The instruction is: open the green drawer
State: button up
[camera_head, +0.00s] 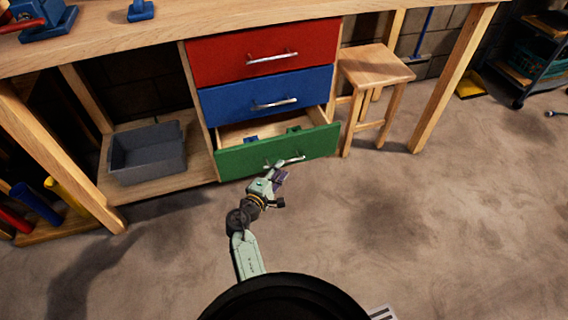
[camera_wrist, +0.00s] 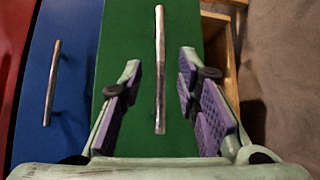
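The green drawer (camera_head: 300,147) is the lowest of three under the workbench and stands partly pulled out. Its inside shows, with a blue item and a green item in it. In the wrist view the green drawer front (camera_wrist: 180,22) fills the middle, with its silver handle (camera_wrist: 160,70) upright in the picture. My gripper (camera_head: 282,176) is at the drawer front, close to the handle. In the wrist view my gripper (camera_wrist: 160,98) is open, its purple pads on either side of the handle with gaps on both sides. Contact with the handle does not show.
Above are the closed blue drawer (camera_head: 235,103) and red drawer (camera_head: 225,60). A wooden stool (camera_head: 375,68) stands right of the drawers. A grey bin (camera_head: 148,165) sits on the shelf at left. The floor in front is clear.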

jog(key=x, duration=0.5)
jog(key=shift+b, duration=0.35)
jog(key=shift+a, duration=0.1)
grip_shut()
dwell(0.4)
